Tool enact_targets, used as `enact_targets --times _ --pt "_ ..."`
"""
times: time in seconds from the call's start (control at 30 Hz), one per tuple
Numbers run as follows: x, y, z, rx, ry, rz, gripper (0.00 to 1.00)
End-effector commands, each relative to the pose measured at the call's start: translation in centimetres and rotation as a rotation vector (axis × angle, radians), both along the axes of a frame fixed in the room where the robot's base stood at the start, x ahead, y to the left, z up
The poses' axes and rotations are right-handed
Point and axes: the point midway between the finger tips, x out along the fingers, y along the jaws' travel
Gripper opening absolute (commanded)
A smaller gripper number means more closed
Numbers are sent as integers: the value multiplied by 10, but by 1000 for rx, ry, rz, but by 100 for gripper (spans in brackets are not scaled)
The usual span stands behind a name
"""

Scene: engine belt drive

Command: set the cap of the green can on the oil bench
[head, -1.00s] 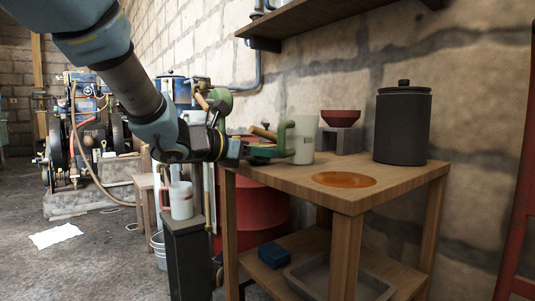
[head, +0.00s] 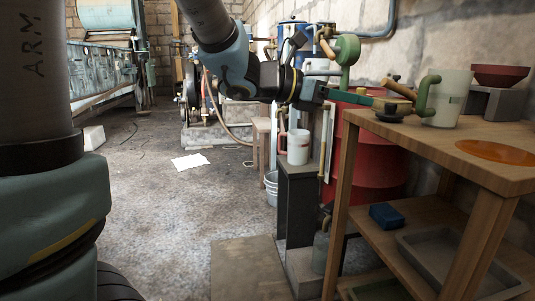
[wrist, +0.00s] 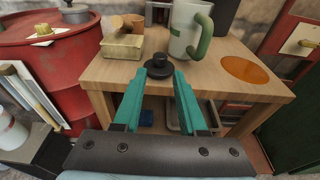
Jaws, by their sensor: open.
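A black round cap with a raised knob (wrist: 158,66) sits on the wooden oil bench (wrist: 215,75), close to its front edge. In the head view the cap (head: 389,113) lies at the bench's left corner. My gripper (wrist: 160,77) is open, with its teal fingertips at either side of the cap's near part. In the head view my gripper (head: 375,99) reaches in from the left just above the bench top. I cannot tell whether the fingers touch the cap. I cannot make out the green can for certain.
A white mug with a green handle (wrist: 187,30) stands just behind the cap. A yellowish box (wrist: 122,46) is to its left, an orange disc (wrist: 246,69) to its right. A red drum (head: 374,150) stands behind the bench. A white mug (head: 298,147) sits on a dark pedestal.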

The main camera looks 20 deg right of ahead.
Motion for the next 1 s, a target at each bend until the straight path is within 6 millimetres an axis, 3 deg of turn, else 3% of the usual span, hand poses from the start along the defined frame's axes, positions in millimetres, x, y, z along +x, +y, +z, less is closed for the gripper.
enact_targets --times 0.17,0.27,0.37,0.5,0.6,0.7,0.8,0.83,0.9,1.0 --pt "11 3 -3 5 51 55 41" --pt "44 17 -13 17 220 233 41" --pt "96 51 -34 -1 526 536 41" --pt "157 130 -81 -137 1061 1038 41" --pt "174 196 -121 -320 1444 1382 41" --pt "167 261 -162 -585 1813 1712 41" --pt "139 315 -200 -934 2140 2012 41" --pt "128 328 -210 997 -2104 -1979 41" --pt "100 350 -229 1038 -1849 -1751 41" --pt "64 367 -246 1065 -1556 -1499 41"
